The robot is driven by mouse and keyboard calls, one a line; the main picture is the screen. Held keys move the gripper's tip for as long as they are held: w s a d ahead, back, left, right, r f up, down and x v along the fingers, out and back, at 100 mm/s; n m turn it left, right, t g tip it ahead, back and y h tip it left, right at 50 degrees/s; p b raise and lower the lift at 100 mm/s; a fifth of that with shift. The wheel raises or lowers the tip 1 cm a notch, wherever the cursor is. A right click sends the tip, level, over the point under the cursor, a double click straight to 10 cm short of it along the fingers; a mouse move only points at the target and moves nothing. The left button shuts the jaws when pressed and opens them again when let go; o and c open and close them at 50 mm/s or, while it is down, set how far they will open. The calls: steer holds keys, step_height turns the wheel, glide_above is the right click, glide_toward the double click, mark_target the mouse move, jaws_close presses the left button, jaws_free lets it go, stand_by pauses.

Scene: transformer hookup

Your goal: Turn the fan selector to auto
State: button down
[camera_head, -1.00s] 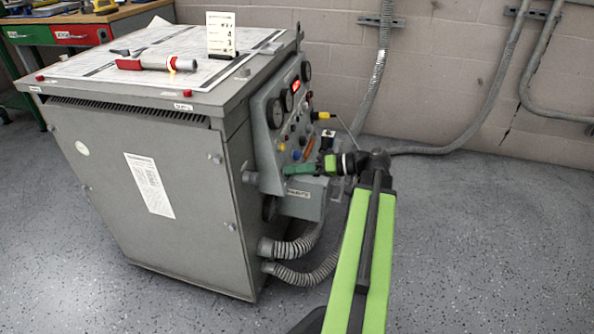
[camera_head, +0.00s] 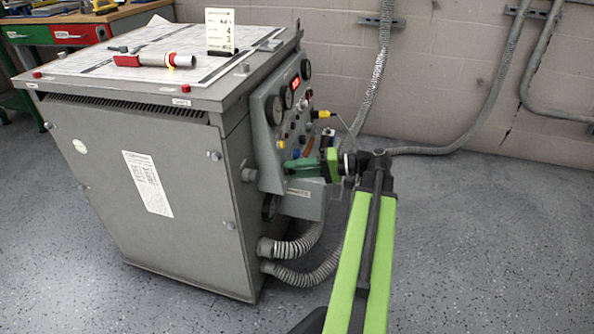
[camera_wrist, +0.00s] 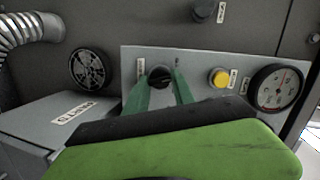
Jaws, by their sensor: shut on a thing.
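The fan selector appears to be the small black knob (camera_wrist: 158,77) on the grey panel in the wrist view. My gripper (camera_wrist: 161,75) has its two green fingers on either side of this knob and is shut on it. The label beside the knob is too small to read, so its setting cannot be told. In the head view, my gripper (camera_head: 290,167) reaches the lower part of the control panel (camera_head: 266,172) on the grey transformer cabinet (camera_head: 120,180). The knob is hidden there by the gripper.
A yellow button (camera_wrist: 219,78) and a round gauge (camera_wrist: 278,88) sit right of the knob in the wrist view. A round fan grille (camera_wrist: 89,70) is to its left. Ribbed hoses (camera_head: 292,247) leave the cabinet low down. A red-and-grey flashlight (camera_head: 155,61) lies on top.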

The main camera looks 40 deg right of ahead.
steer(key=shift+f+m+b, duration=0.1)
steer(key=shift+m+b, duration=0.35)
steer(key=shift+m, duration=0.95)
steer(key=c, duration=1.1)
jaws_free()
